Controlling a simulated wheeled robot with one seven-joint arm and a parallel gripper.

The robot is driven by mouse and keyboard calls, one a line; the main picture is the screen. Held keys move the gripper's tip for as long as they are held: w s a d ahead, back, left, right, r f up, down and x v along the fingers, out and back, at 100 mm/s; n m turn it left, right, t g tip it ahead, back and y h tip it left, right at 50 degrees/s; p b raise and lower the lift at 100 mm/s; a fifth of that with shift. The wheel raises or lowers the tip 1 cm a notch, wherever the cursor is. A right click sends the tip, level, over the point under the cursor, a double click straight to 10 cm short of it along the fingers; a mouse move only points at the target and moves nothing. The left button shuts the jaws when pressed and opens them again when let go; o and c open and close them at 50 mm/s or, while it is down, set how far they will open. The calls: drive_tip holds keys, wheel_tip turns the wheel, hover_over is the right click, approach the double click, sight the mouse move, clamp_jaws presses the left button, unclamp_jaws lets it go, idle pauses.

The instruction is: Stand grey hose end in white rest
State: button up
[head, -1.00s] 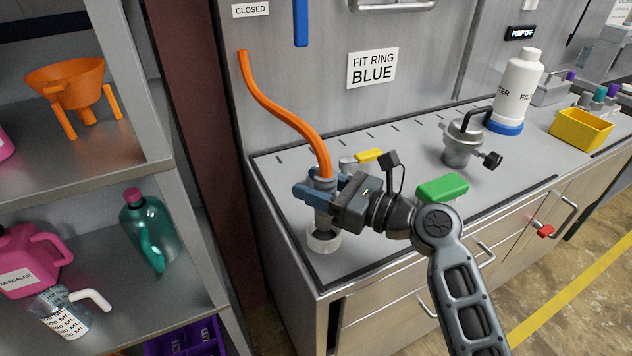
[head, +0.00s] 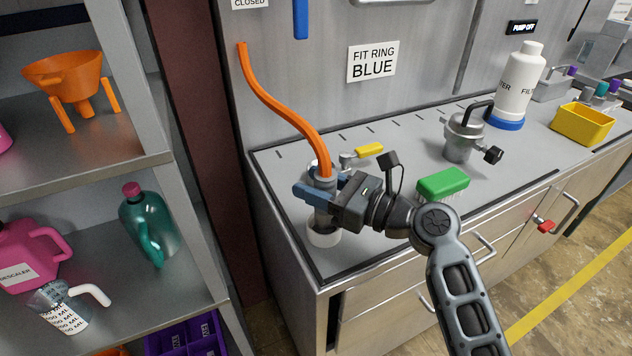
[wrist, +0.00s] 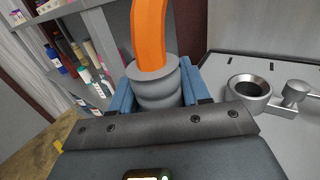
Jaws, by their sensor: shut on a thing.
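The grey hose end (head: 323,217) is upright on the orange hose (head: 290,112). My gripper (head: 318,193) is shut around it, with one blue finger on each side. The white rest (head: 324,239) is a short round cup near the counter's front left corner. The hose end's lower part is at the rest's mouth and seems to be inside the rim; how deep it sits is hidden. In the wrist view the grey hose end (wrist: 158,84) is between the blue fingers (wrist: 160,92), and the rest is out of sight.
A metal socket (wrist: 248,92) is close beside the gripper, next to a valve with a yellow handle (head: 369,150). A green-topped brush (head: 442,183) and a metal pot (head: 462,138) are farther right. A shelf unit (head: 80,170) stands to the left.

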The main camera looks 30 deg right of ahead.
drive_tip(key=shift+f+b, duration=0.7)
drive_tip(key=shift+f, duration=0.65)
drive_tip(key=o, duration=1.3)
drive_tip(key=shift+c, duration=0.2)
drive_tip(key=shift+b+v, duration=0.55)
drive_tip(key=shift+v, duration=3.4)
